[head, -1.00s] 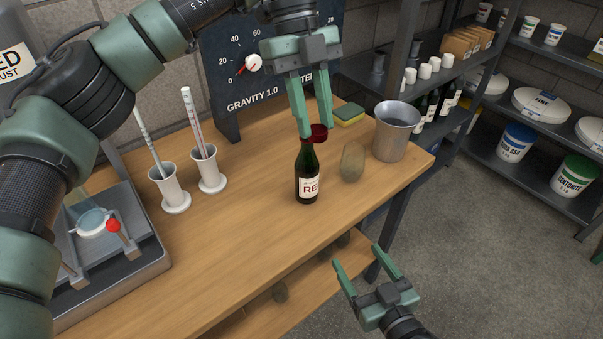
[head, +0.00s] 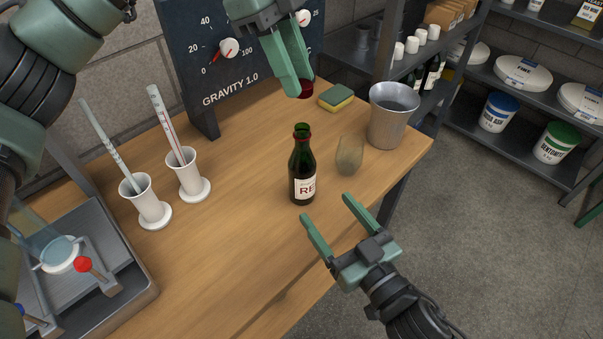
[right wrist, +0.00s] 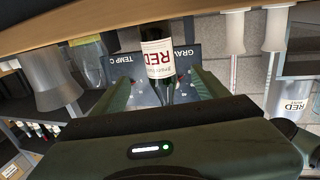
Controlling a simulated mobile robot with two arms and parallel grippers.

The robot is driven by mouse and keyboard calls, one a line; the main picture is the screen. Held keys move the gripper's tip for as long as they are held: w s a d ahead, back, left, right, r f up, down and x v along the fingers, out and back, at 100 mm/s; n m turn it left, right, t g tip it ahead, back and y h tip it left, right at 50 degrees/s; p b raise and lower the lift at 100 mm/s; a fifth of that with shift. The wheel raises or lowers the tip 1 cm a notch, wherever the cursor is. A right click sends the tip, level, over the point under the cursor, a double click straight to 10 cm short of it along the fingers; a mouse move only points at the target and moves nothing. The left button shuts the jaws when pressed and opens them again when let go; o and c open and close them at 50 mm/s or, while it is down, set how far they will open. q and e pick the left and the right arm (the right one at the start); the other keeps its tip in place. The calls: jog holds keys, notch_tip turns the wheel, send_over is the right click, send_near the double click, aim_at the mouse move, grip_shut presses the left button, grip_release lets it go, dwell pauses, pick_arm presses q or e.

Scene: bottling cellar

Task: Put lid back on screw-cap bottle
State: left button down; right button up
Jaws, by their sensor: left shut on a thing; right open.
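A dark green bottle (head: 302,165) with a red-and-white label stands upright on the wooden bench, its mouth open. My left gripper (head: 298,88) is shut on a dark red lid (head: 306,88), held in the air above and behind the bottle, apart from its neck. My right gripper (head: 325,216) is open and empty, in front of the bottle near the bench's front edge. In the right wrist view the bottle (right wrist: 157,58) appears upside down between the open fingers, with no contact I can make out.
A glass (head: 349,156) stands just right of the bottle, with a metal bucket (head: 392,118) behind it. A sponge (head: 336,97) lies at the back. Two white cylinder stands (head: 187,175) with glass tubes are on the left. The bench front left of the bottle is clear.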

aim_at(308, 184)
jog(key=x, duration=1.1)
jog(key=shift+w+a, duration=0.15)
jog(key=shift+w, duration=0.1)
grip_shut()
